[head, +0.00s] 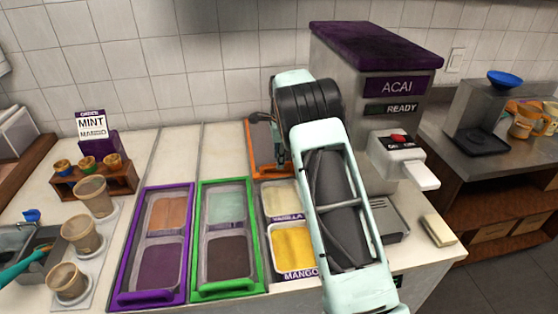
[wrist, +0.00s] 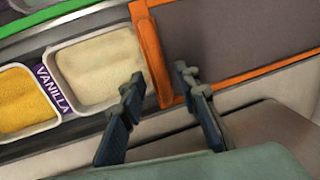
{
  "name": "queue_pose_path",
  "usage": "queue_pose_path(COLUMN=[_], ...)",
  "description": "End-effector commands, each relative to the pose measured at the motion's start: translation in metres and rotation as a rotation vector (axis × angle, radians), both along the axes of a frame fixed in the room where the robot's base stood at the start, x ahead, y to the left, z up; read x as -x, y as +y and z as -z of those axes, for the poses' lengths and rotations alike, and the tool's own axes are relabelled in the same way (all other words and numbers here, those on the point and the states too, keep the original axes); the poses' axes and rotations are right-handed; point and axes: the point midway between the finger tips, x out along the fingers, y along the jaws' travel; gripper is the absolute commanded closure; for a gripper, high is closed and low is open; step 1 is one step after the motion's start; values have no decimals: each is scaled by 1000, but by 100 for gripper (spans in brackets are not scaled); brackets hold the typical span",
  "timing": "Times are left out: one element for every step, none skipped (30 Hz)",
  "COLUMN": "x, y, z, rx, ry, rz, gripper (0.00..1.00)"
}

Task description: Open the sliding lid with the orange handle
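The orange-framed lid (wrist: 235,35) has a dark panel and an orange handle (wrist: 149,55) along its near end. In the head view the lid's orange frame (head: 261,160) is at the back of its bay, partly hidden by my arm. The vanilla tub (wrist: 100,65) and mango tub (wrist: 22,100) are uncovered in front of it. My gripper (wrist: 159,78) is open, with its fingertips apart on either side of the handle. I cannot tell whether either finger touches it. In the head view my arm hides most of the gripper.
A green-framed lid (head: 228,292) and a purple-framed lid (head: 150,297) lie to the left. The acai machine (head: 345,85) stands close to the right of my arm. Several cups (head: 92,195) and a sign (head: 92,124) are at the far left.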

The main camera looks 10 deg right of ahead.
Motion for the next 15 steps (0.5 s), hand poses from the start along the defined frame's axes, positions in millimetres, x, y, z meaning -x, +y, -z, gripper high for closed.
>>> queue_pose_path(x=[1,2,4,6,7,9,10,11,13,14,15,16,17,18,18], y=[0,0,0,0,0,0,0,0,0,0,0,0,0,0,0], z=[-11,-18,-26,-33,-39,-48,-54,-60,-67,-73,-77,-83,-87,-90,-94], rx=[0,0,0,0,0,1,0,1,0,0,0,0,0,0,0], ry=[-3,-4,-4,-4,-3,-4,-3,-3,-3,-3,-3,-2,-2,-2,-2], rz=[0,-1,-1,0,-1,-1,-1,-1,-1,-1,-1,-1,-1,-1,-1], gripper=[70,70,70,70,70,70,70,70,70,70,70,70,70,70,70])
